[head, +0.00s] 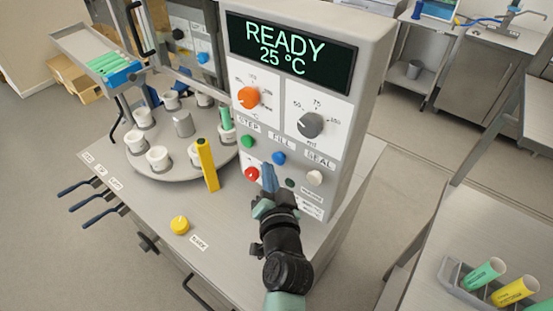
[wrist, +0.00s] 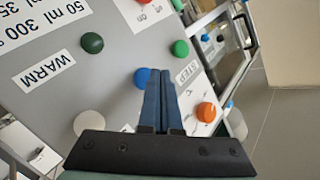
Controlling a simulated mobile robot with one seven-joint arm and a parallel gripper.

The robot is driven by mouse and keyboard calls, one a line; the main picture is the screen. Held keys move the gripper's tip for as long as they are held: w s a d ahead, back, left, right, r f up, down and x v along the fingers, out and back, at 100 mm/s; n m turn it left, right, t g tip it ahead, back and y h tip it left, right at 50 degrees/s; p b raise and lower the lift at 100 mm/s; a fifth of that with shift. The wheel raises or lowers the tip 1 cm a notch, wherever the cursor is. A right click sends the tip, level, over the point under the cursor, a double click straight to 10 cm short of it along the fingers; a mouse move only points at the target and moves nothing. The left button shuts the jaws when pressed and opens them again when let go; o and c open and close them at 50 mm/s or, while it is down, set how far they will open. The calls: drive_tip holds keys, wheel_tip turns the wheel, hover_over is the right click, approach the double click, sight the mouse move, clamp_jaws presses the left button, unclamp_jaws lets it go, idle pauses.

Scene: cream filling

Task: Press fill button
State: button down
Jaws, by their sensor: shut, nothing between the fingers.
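The blue button (head: 278,157) sits under the FILL label on the front panel of the filling machine (head: 365,60). In the wrist view the blue button (wrist: 141,77) shows just left of my fingertips, partly hidden behind them. My gripper (head: 267,168) has its blue fingers closed together and empty, pointing at the panel. In the head view the tips are a little below and left of the blue button. In the wrist view the fingers (wrist: 158,73) lie side by side. I cannot tell whether they touch the panel. The display (head: 285,50) reads READY 25 °C.
Around the blue button are a green button (head: 248,141), a red button (head: 251,174), a white button (head: 314,177) and a small dark green one (head: 290,183). Orange (head: 248,97) and grey (head: 310,124) knobs sit above.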

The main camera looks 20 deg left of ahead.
drive_tip(key=shift+w, duration=0.1)
idle(0.7)
drive_tip(key=shift+w+d+b, duration=0.15)
drive_tip(key=shift+w+b, duration=0.15)
drive_tip(key=shift+b, duration=0.05)
